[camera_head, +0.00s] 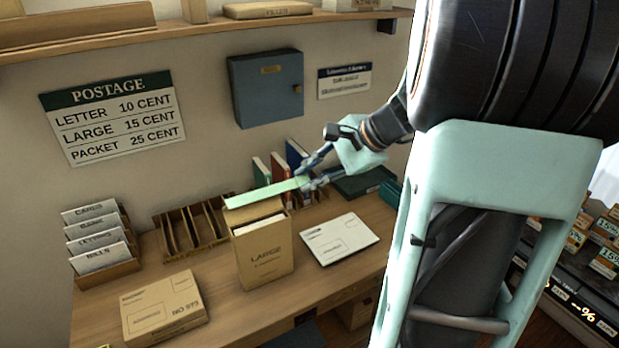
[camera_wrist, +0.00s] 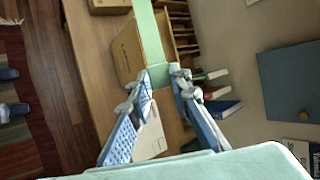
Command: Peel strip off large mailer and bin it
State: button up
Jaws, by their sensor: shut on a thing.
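The brown mailer marked LARGE (camera_head: 263,258) stands upright on the desk, with white contents showing at its top. It also shows in the wrist view (camera_wrist: 127,52). A long pale green strip (camera_head: 258,194) stretches from the mailer's top to my gripper (camera_head: 308,180). I cannot tell if its far end still touches the mailer. My gripper is shut on the near end of the strip, to the right of and above the mailer. In the wrist view the strip (camera_wrist: 148,40) runs up from between the fingertips (camera_wrist: 163,78). No bin is clearly recognisable.
A white parcel (camera_head: 340,238) lies right of the mailer, and a brown box (camera_head: 163,306) lies front left. Behind are a wooden divider rack (camera_head: 190,229), upright books (camera_head: 280,166) and a card holder (camera_head: 108,268). A carton (camera_head: 357,311) shows below the desk. A shelf (camera_head: 130,33) runs above.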

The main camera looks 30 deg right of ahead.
aim_at(269, 191)
jog(key=shift+r, duration=1.75)
jog(key=w+a+f+m+h, duration=0.1)
jog(key=w+a+f+m, duration=0.1)
jog(key=a+f, duration=0.2)
jog(key=w+a+f+m+t+h, duration=0.1)
jog(key=w+a+f, duration=0.1)
jog(key=a, duration=0.7)
jog(key=shift+a+f+m+h, duration=0.3)
jog(key=shift+f+m, duration=0.1)
jog(key=shift+f, duration=0.45)
